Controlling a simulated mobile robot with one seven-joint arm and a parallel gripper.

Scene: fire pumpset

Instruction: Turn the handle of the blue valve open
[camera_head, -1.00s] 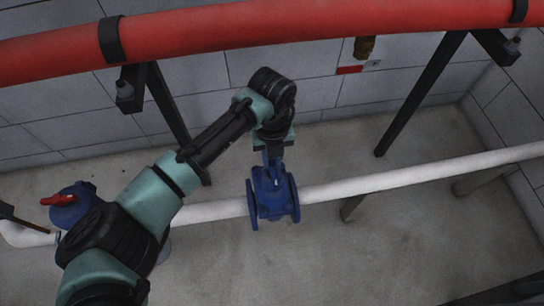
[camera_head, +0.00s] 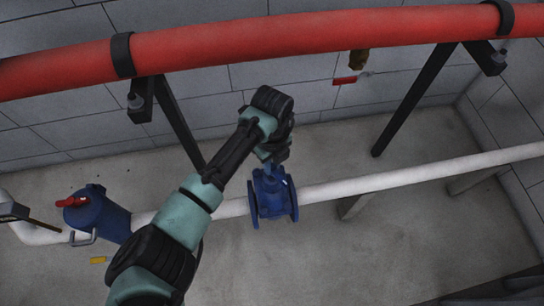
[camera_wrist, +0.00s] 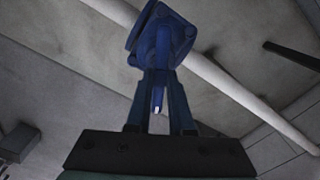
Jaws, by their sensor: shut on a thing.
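The blue valve (camera_head: 273,198) is a flanged body in the white pipe, below my arm's end in the head view. Its body also shows at the top of the wrist view (camera_wrist: 165,35). My gripper (camera_wrist: 157,95) is shut on the blue valve's handle (camera_wrist: 158,100), which shows as a blue bar with a pale tip between the two fingers. In the head view my wrist hides most of the handle and the fingers just above the valve.
The white pipe (camera_head: 400,177) runs across the floor. A thick red pipe (camera_head: 300,38) on dark brackets (camera_head: 415,100) crosses above and behind. A blue vessel (camera_head: 103,215) with a red handle (camera_head: 71,202) stands at left.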

